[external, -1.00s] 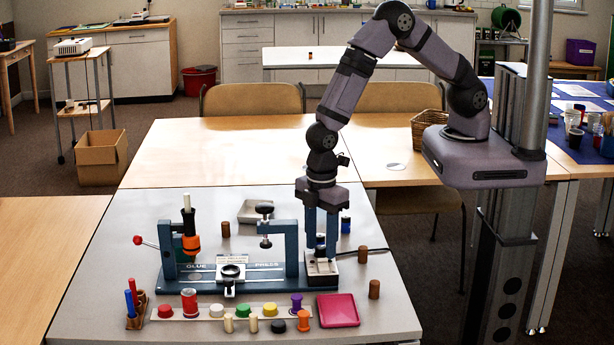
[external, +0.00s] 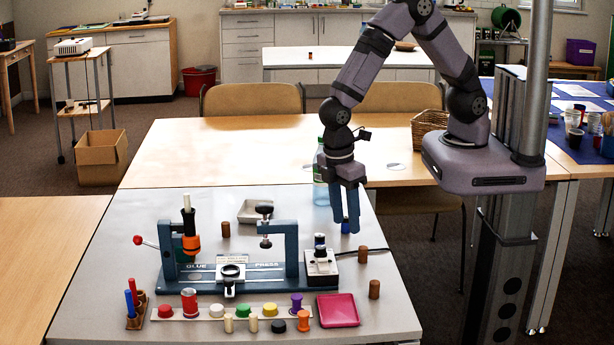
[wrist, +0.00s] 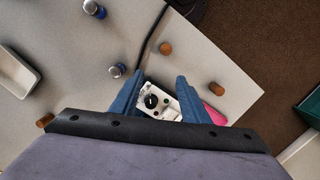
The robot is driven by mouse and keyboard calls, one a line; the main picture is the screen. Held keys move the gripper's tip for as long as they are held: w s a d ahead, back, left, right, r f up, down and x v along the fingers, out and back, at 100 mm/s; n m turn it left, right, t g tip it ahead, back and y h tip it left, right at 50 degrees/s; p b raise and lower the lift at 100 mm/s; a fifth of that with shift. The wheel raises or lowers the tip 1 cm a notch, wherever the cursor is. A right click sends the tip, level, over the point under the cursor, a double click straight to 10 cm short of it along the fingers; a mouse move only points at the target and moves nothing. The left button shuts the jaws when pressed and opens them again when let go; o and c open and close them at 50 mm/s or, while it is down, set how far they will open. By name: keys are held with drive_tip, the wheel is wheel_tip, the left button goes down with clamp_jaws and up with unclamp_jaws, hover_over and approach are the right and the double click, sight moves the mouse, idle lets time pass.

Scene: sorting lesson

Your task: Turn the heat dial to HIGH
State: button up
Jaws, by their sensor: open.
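The white control box (external: 321,270) stands at the right end of the blue glue press (external: 215,276). Its black heat dial (wrist: 151,101), with a pale pointer mark, shows in the wrist view. The dial's labels are too small to read, so I cannot tell its setting. My gripper (external: 346,226) is open and empty, raised above the table, behind and to the right of the box. In the wrist view, my gripper's fingers (wrist: 156,88) frame the box and dial, apart from them; part of the box is hidden.
Several brown cylinders stand around, one (external: 362,255) just right of the box. A pink tray (external: 338,310) lies in front. A dark cable (wrist: 150,35) runs from the box. A clear bottle (external: 320,180) stands behind my gripper.

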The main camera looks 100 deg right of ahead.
drive_tip(key=s+d+r+m+g, duration=0.1)
drive_tip(key=s+d+r+m, duration=0.2)
drive_tip(key=s+d, duration=0.6)
drive_tip(key=d+r+m+t, duration=0.2)
drive_tip(key=d+r, duration=0.1)
drive_tip(key=r, duration=0.3)
drive_tip(key=shift+s+m+y+p, duration=0.3)
drive_tip(key=shift+s, duration=0.1)
drive_tip(key=shift+f, duration=0.1)
idle(2.9)
